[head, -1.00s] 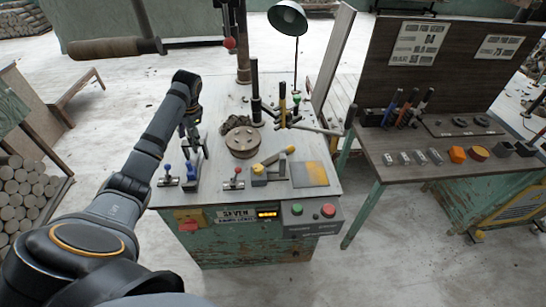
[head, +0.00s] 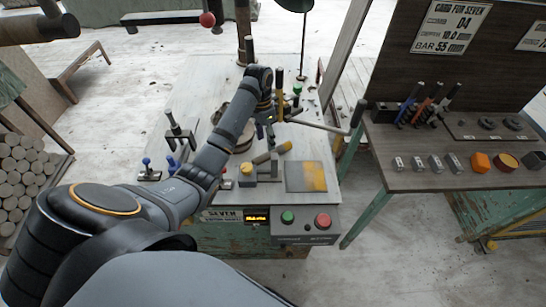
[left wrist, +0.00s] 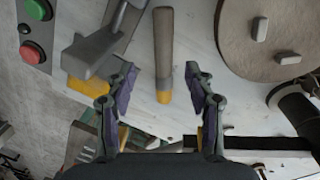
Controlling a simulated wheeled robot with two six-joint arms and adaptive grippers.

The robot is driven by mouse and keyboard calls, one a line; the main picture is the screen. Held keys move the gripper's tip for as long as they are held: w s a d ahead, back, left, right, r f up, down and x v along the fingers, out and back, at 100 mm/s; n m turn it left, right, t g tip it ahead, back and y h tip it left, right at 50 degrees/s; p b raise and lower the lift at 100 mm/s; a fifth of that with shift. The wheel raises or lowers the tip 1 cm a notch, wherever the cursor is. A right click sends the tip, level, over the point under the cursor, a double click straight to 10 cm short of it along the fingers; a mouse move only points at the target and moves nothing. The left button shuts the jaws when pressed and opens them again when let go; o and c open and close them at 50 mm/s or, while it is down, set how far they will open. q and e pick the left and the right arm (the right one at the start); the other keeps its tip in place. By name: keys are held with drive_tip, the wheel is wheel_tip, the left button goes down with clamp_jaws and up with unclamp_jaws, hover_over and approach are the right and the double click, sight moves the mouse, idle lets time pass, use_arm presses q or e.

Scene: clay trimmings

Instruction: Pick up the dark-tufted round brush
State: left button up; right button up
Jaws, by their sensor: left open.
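My left gripper (head: 268,128) is open above the middle of the worktable in the head view. In the left wrist view its two fingers (left wrist: 164,88) stand apart with nothing held between them. A wooden handle with a yellow end (left wrist: 164,50) shows between and beyond the fingers, apart from both. In the head view this handle (head: 270,154) lies slanted just below the gripper. No dark tuft shows clearly on it, so I cannot tell that it is the dark-tufted round brush. My right gripper is not in view.
A round disc (left wrist: 275,40) lies beside the handle. A grey-yellow pad (head: 306,177) and a button box (head: 305,222) are at the table's front right. Upright dark tools (head: 279,85) stand close behind the gripper. A side bench (head: 420,175) holds pens and small blocks.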

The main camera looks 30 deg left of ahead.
sight(266, 154)
use_arm(q)
drive_tip(key=f, duration=0.2)
drive_tip(key=shift+w+f+b, duration=0.25)
drive_tip(key=shift+f+b, duration=0.1)
drive_tip(key=shift+b, duration=0.05)
drive_tip(key=shift+w+f, duration=0.15)
drive_tip(key=shift+f, duration=0.05)
drive_tip(key=shift+s+f+b, duration=0.3)
drive_tip(key=shift+f+b, duration=0.05)
drive_tip(key=shift+f, duration=0.2)
drive_tip(key=shift+s+f+p, duration=0.15)
drive_tip(key=shift+f+p, duration=0.05)
drive_tip(key=shift+f, duration=0.65)
drive_tip(key=shift+s+f+p, duration=0.1)
drive_tip(key=shift+f+p, duration=0.1)
drive_tip(key=shift+f, duration=0.65)
drive_tip(key=c, duration=0.5)
clamp_jaws()
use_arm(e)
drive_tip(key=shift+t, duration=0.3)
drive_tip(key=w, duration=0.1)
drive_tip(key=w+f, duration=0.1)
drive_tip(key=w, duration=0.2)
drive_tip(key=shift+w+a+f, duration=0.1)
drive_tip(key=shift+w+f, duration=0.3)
